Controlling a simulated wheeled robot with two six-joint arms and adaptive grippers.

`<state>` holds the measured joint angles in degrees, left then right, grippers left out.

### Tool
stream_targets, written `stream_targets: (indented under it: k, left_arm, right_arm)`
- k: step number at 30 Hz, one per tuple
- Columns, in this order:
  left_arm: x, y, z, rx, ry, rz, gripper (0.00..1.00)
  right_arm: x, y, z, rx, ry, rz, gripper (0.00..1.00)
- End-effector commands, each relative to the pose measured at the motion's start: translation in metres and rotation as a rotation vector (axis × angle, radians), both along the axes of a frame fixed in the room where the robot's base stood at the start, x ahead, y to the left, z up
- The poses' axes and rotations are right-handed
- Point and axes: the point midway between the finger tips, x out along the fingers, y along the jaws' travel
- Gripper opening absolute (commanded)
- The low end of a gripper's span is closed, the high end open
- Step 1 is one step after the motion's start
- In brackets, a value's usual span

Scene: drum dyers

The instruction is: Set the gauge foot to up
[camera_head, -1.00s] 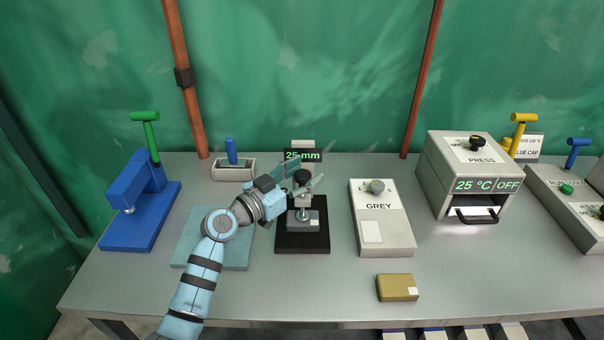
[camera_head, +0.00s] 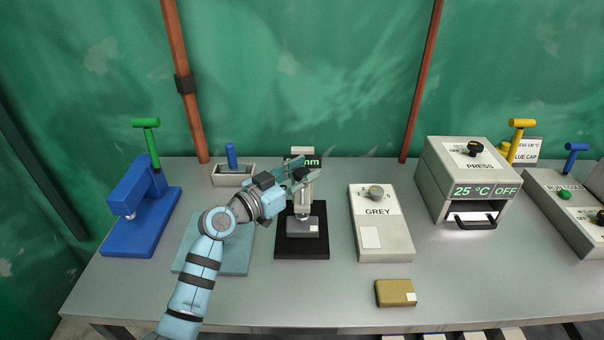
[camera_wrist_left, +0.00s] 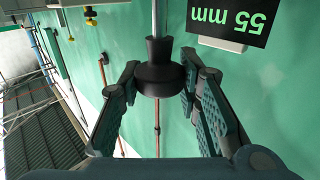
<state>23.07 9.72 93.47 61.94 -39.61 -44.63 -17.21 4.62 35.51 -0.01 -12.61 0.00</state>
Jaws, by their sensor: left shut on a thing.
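The gauge stands mid-table, with a black base (camera_head: 288,250) and a pale upright column (camera_head: 305,194). A grey block (camera_head: 304,226) lies on its base. The gauge display (camera_wrist_left: 228,18) reads 55 mm, upside down in the left wrist view; my gripper partly covers it in the head view. A black flared knob (camera_wrist_left: 160,72) sits on a thin metal rod. My left gripper (camera_head: 298,173) is shut on this knob, one finger on each side in the left wrist view. The foot's underside is hard to make out behind the gripper. My right gripper is not in view.
A teal mat (camera_head: 232,257) lies under my left arm. A blue stand with a green lever (camera_head: 135,215) is at the left, and a small bin (camera_head: 234,180) behind.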

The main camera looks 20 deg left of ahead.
Motion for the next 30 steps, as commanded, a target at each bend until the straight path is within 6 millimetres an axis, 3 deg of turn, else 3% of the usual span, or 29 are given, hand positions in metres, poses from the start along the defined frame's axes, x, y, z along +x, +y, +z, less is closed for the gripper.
stream_targets:
  k: [2,3,7,15,19,30]
  left_arm:
    - [0.001,0.000,0.005,-0.004,-0.014,0.003,0.00]
    - [0.001,0.000,0.005,-0.004,-0.014,0.003,0.32]
    - [0.001,0.001,0.005,-0.003,-0.013,0.003,0.51]
    - [0.000,0.001,0.003,-0.002,-0.009,0.003,0.51]
    - [-0.010,0.008,0.002,0.002,-0.010,0.004,0.51]
    - [-0.091,0.054,0.002,0.005,-0.010,0.002,0.51]
  right_arm:
    - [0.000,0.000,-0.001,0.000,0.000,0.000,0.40]
    - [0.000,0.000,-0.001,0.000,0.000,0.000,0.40]
    - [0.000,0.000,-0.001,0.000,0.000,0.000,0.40]
    - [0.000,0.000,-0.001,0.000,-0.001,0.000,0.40]
    - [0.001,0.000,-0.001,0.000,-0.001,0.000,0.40]
    - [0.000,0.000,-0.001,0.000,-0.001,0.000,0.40]
